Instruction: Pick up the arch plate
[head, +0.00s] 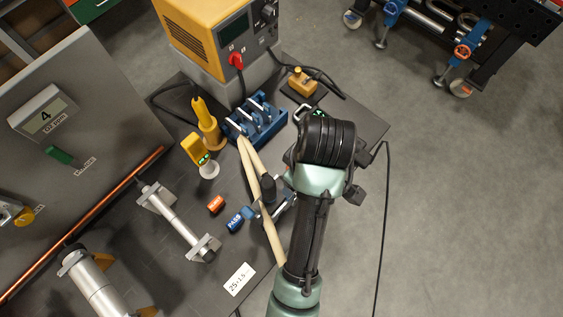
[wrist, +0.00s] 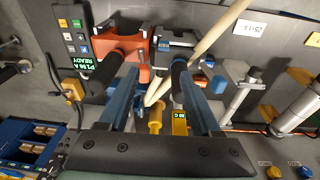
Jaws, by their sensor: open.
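I cannot tell for sure which thing is the arch plate. A blue rack (head: 270,127) with several pale upright pieces in its slots stands in the head view behind the arm. A blue rack with pale pieces (wrist: 30,140) also shows at the lower left of the wrist view. My gripper (wrist: 157,75) is open, its two blue fingers apart with nothing held between them. Beyond the fingers lie a yellow-handled tool (wrist: 155,119) and a small yellow unit with a green display (wrist: 180,124). In the head view my arm hides much of the gripper.
A tan bent tube (wrist: 207,37) passes close beyond the fingers. An orange machine (wrist: 107,42) with a black roll stands ahead on the left. A yellow power supply (head: 205,35), silver clamped pipe (head: 178,220) and grey panel (head: 70,110) crowd the dark table. Open floor lies right.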

